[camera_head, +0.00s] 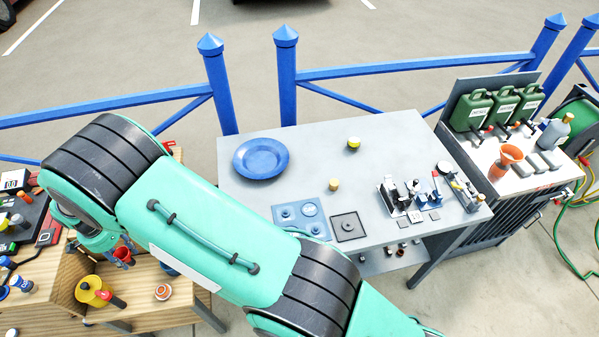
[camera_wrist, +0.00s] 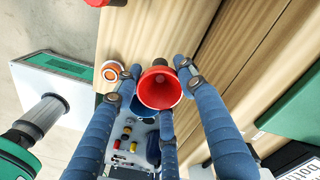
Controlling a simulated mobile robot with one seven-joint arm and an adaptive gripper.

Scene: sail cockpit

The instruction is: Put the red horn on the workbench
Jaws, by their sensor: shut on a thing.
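The red horn (camera_wrist: 158,88) sits between the blue fingers of my gripper (camera_wrist: 157,72) in the wrist view, its flared mouth toward the camera. My gripper is shut on it. In the head view the red horn (camera_head: 122,256) shows small below my wrist, over the wooden stand at the left. My gripper (camera_head: 124,246) is partly hidden by my arm there. A grey-topped bench (camera_head: 300,170) stands in the middle, to the right of my gripper; my arm crosses in front of its lower left part.
The grey top holds a blue plate (camera_head: 261,158), a yellow-topped small item (camera_head: 353,143), a tan cylinder (camera_head: 333,184), square plates and a cluster of small tools (camera_head: 410,195). Its middle is clear.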

